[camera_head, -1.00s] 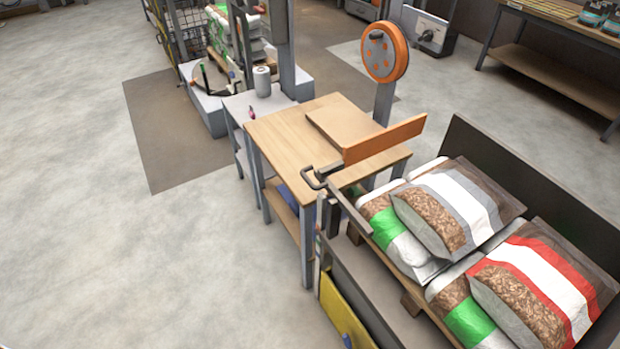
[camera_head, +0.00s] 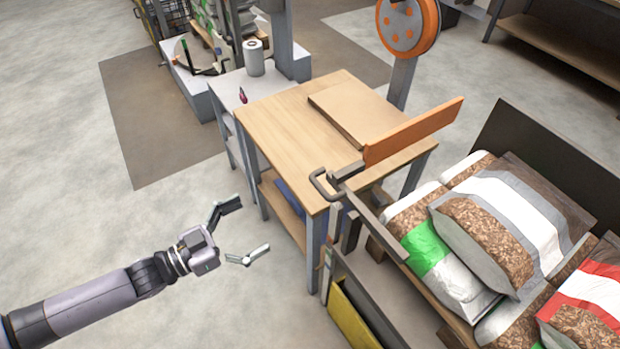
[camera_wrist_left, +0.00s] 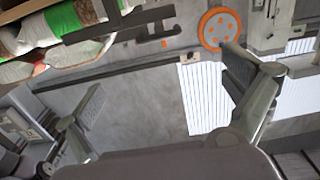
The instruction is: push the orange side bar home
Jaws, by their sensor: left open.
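The orange side bar (camera_head: 414,131) stands on edge over the right part of the wooden table, slanting up to the right. A dark bracket with a black loop handle (camera_head: 323,184) sits at its near end. My left gripper (camera_head: 256,231) is open and empty, left of the table and clear of the bar and handle. In the left wrist view its two fingers (camera_wrist_left: 172,100) are spread with nothing between them. The right gripper does not show.
A cardboard sheet (camera_head: 352,112) lies on the wooden table (camera_head: 275,125). Filled pellet bags (camera_head: 490,235) are stacked at the right beside a dark panel. An orange reel (camera_head: 408,25) stands behind the table. The floor (camera_head: 90,225) at the left is clear.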

